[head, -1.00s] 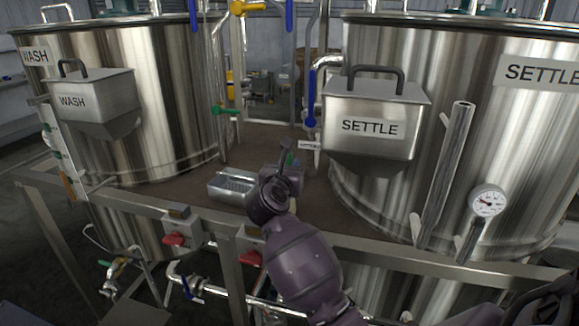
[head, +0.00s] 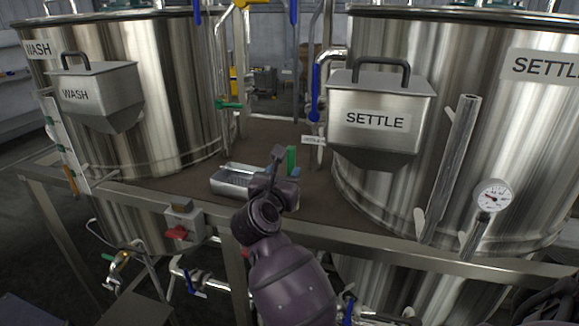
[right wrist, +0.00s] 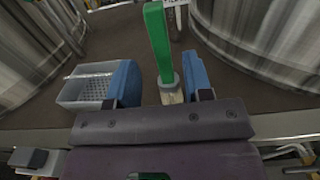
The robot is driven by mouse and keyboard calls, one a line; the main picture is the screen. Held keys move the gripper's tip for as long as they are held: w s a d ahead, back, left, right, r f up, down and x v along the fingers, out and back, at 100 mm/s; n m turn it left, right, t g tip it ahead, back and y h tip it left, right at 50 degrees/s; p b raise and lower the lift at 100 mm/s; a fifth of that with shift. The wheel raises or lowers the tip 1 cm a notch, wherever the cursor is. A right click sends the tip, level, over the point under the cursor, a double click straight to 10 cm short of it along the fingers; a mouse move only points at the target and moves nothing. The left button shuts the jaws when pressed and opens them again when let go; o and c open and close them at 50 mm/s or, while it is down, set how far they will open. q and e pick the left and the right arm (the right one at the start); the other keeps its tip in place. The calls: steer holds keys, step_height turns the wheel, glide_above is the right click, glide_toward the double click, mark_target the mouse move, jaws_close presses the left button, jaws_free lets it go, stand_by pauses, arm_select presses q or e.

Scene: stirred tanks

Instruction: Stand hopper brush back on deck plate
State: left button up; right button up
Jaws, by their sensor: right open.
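The hopper brush (head: 291,157) has a green handle and stands upright on the brown deck plate (head: 328,205) between the two tanks. In the right wrist view the brush (right wrist: 158,42) shows a grey collar and pale bristles, their lower end hidden by my gripper body. My right gripper (head: 282,171) is open at the brush. Its blue fingers (right wrist: 164,84) lie on either side of the collar, with a gap visible on both sides. I cannot tell how deep between the fingers the brush is. My left gripper is not in view.
A metal tray with a perforated bottom (head: 233,188) sits left of the brush. The SETTLE hopper (head: 376,125) hangs right of it, the WASH hopper (head: 97,95) far left. A frame rail (head: 400,243) runs along the deck's front. A small tag (head: 313,140) stands behind the brush.

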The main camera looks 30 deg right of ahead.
steer(key=s+a+f+n+t+y, duration=0.3)
steer(key=s+f+n+t+y, duration=0.25)
steer(key=n, duration=0.95)
steer(key=s+a+f+n+t+y, duration=0.3)
steer(key=s+f+n+t+y, duration=0.25)
steer(key=n, duration=0.95)
steer(key=s+f+n+g, duration=0.3)
steer(key=s+f+n, duration=0.1)
steer(key=f, duration=0.3)
steer(key=s+d+f+n+g+y, duration=0.1)
steer(key=s+f+n+g, duration=0.3)
steer(key=f+n, duration=0.3)
steer(key=s+f+n+g+y, duration=0.1)
steer(key=s+f+n+g, duration=0.3)
steer(key=f, duration=0.4)
steer(key=shift+s+d+f+n, duration=0.25)
steer(key=shift+s+f+n, duration=0.15)
steer(key=shift+s+n, duration=0.7)
steer(key=shift+s, duration=0.2)
